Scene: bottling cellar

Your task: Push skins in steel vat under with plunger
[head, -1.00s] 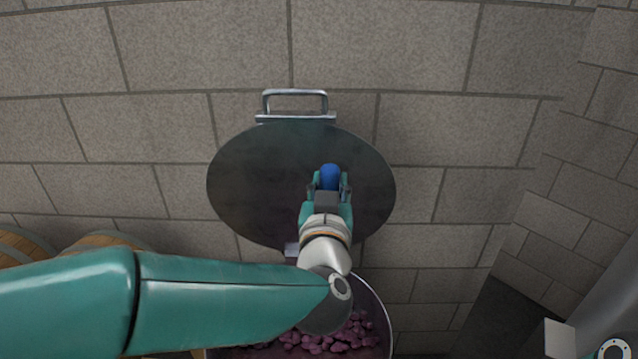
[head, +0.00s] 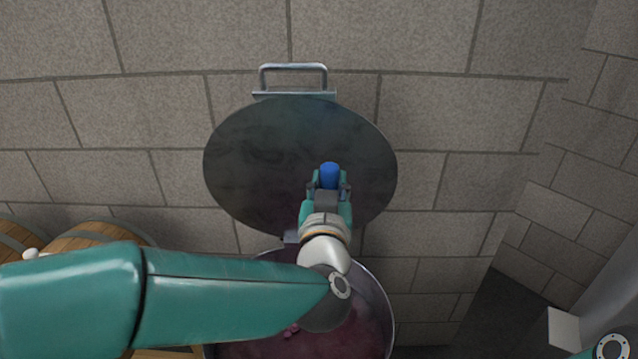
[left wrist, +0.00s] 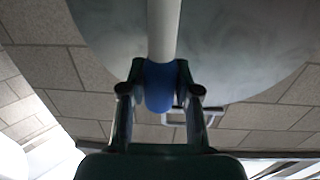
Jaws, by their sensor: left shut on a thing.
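The steel vat (head: 383,290) stands at the bottom of the head view, with its round lid (head: 255,160) tilted up against the wall. Inside is dark reddish liquid (head: 365,325) with a few pink skins (head: 292,331) showing; my arm hides part of the opening. My left gripper (head: 329,188) is above the vat, in front of the lid, shut on the plunger's blue grip (head: 329,173). The left wrist view shows the blue grip (left wrist: 160,88) between the fingers and the plunger's pale shaft (left wrist: 164,30). The plunger's lower end is hidden. My right gripper is out of view.
Wooden barrels (head: 95,233) stand at the left, with a small white thing (head: 30,254) by them. A block wall (head: 440,110) is close behind the lid. The lid has a metal handle (head: 293,70) at its top. Dark floor shows at the right.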

